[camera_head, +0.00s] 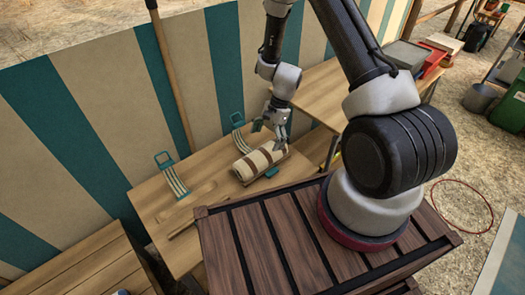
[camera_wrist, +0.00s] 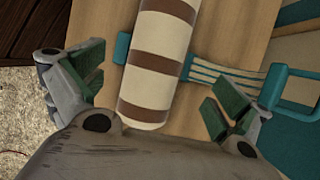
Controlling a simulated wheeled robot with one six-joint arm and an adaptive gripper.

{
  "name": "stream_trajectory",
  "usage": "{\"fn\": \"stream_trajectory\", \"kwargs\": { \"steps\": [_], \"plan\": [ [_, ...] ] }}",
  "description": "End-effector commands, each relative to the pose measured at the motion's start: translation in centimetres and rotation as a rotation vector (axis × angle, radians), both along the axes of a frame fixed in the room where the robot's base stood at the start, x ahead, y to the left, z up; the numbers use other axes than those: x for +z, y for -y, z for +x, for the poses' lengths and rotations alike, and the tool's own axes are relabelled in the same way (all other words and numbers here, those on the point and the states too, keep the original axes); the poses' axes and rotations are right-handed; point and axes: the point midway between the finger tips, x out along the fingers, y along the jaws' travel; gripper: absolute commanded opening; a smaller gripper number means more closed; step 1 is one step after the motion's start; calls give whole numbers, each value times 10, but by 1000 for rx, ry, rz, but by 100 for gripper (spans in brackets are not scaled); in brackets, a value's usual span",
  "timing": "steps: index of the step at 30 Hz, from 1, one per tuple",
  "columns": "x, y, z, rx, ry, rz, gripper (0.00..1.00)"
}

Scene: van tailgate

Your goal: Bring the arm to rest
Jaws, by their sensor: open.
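My gripper (camera_head: 269,138) is open and empty at the roll's upper right end in the head view. Its two green-padded fingers (camera_wrist: 158,92) stand apart on either side of the roll in the wrist view. The cream and brown striped roll (camera_head: 258,163) lies on a wooden table; it also shows in the wrist view (camera_wrist: 163,48). A strap with a teal buckle (camera_wrist: 287,88) runs to the roll's side, and a teal end (camera_wrist: 121,48) shows on the other side; the part between is hidden by the roll. I cannot tell whether fingers touch it.
A second teal-ended strap (camera_head: 172,177) lies on the wooden table (camera_head: 205,205), left of the roll. A wooden pole (camera_head: 171,75) leans on the striped wall behind. A second table (camera_head: 325,88) with a red box (camera_head: 432,60) stands at upper right.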

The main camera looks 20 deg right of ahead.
Motion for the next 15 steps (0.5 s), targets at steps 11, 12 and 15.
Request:
{"fn": "stream_trajectory", "kwargs": {
  "steps": [11, 12, 15],
  "plan": [
    [37, 14, 5, 0, -1, 0, 100],
    [37, 14, 5, 1, 0, 0, 100],
    [38, 14, 4, 39, 6, 11, 100]
  ]
}}
